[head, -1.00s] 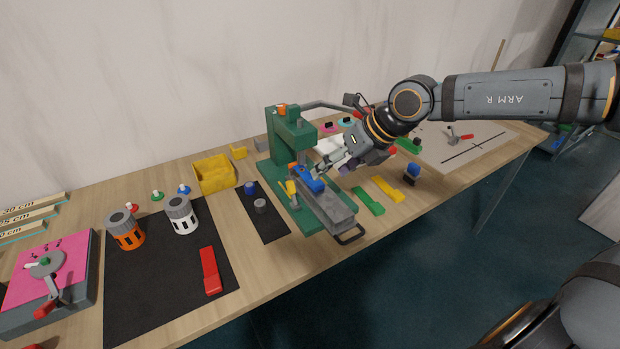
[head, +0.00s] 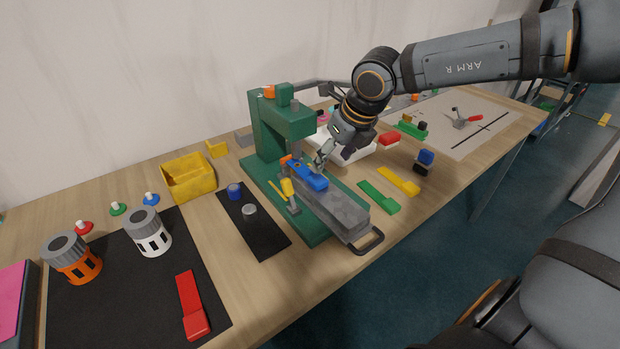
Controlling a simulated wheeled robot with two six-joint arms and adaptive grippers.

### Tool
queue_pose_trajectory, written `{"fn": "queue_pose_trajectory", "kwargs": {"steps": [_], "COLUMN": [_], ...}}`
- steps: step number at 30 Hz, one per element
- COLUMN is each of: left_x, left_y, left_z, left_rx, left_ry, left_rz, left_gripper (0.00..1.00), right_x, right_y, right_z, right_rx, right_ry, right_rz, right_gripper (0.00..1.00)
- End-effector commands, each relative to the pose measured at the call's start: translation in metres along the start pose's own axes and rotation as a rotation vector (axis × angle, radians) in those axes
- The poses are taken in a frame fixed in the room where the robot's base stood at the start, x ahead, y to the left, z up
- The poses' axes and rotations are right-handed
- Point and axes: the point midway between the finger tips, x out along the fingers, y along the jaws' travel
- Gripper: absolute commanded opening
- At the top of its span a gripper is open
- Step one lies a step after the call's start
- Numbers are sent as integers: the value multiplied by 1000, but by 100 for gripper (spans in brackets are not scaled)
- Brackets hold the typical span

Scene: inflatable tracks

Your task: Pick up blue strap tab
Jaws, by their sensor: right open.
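The blue strap tab (head: 308,176) lies on the grey bed (head: 335,208) of the green press (head: 281,132), near the press's upright. My right gripper (head: 321,160) is open just above and behind the blue tab, with its fingers pointing down at it. The fingers are small in this view, and I cannot tell whether they touch the tab. My left gripper is out of view.
The press's upright and head stand close left of my right gripper. A yellow bin (head: 190,180) and a black mat (head: 253,226) are further left. Green (head: 379,197) and yellow (head: 399,181) tabs lie right of the press. A red tab (head: 191,305) lies at the front left.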

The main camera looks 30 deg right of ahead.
Motion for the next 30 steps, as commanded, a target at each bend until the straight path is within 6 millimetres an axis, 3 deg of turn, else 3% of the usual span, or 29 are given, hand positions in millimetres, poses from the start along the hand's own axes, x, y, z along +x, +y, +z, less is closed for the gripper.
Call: {"fn": "queue_pose_trajectory", "kwargs": {"steps": [4,13,21,30], "left_x": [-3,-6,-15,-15], "left_y": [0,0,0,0], "left_z": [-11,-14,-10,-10], "left_rx": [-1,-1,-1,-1], "left_ry": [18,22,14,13], "left_rz": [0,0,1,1], "left_gripper": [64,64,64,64], "right_x": [26,42,83,89], "right_y": [0,1,3,4], "right_z": [-1,-1,-3,-2], "right_rx": [0,0,-1,0], "right_ry": [6,4,6,1], "right_rz": [-2,-1,0,2], "right_gripper": [64,64,64,63]}}
